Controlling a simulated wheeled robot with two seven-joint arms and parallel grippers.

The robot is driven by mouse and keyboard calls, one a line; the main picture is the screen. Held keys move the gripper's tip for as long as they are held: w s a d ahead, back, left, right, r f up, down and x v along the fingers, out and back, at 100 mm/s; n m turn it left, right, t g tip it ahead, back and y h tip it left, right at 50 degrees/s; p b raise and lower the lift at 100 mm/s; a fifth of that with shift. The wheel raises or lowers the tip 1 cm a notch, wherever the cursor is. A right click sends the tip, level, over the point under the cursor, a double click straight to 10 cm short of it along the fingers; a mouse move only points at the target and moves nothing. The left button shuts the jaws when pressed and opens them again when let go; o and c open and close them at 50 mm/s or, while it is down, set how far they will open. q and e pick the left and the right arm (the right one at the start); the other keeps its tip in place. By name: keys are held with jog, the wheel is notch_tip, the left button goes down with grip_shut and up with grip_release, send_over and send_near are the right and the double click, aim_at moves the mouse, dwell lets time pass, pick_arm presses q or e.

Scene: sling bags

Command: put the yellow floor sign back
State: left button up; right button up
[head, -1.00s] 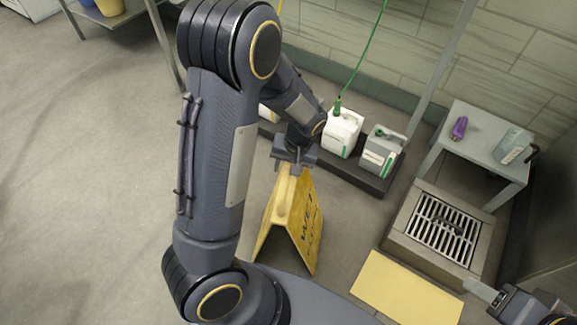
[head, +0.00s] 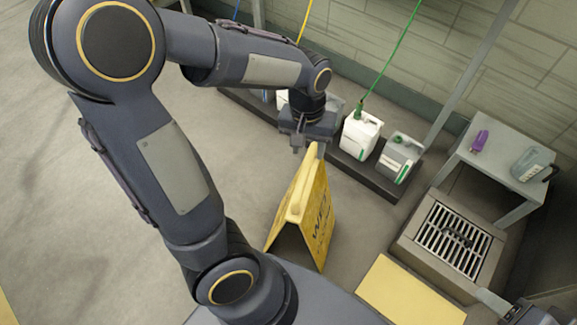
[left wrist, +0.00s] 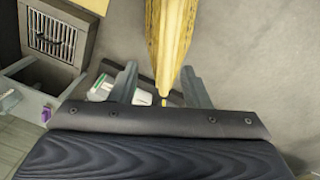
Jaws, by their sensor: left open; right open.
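The yellow floor sign (head: 312,222) stands open like a tent on the grey floor, its lettered face turned right. My left gripper (head: 298,146) is open at the upper left of the sign's top edge in the head view. In the left wrist view the sign (left wrist: 171,40) comes down from the top, and its narrow end lies in line with the gap between the open fingers (left wrist: 160,88). Nothing is held. My right gripper (head: 497,305) is only partly in view at the lower right corner, away from the sign.
A flat yellow patch (head: 408,292) lies on the floor right of the sign. White jugs (head: 360,134) stand on a dark low plinth (head: 374,178) behind it. A floor drain grate (head: 453,240) and grey table (head: 495,170) are at right. Open floor lies left.

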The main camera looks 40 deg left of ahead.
pick_arm(q)
jog(key=s+d+r+m+t+h, duration=0.1)
jog(key=s+r+t, duration=0.1)
jog(key=s, duration=0.4)
jog(key=s+d+r+t+h, duration=0.1)
jog(key=s+r+t+h, duration=0.1)
jog(key=s, duration=0.5)
notch_tip(320, 180, up, 3)
jog(key=shift+s+f+m+t, duration=0.15)
jog(key=shift+m+t, duration=0.25)
jog(key=shift+t, duration=0.3)
notch_tip(320, 180, up, 21)
jog(key=p, duration=2)
jog(key=shift+p, duration=0.4)
jog(key=shift+f, duration=0.1)
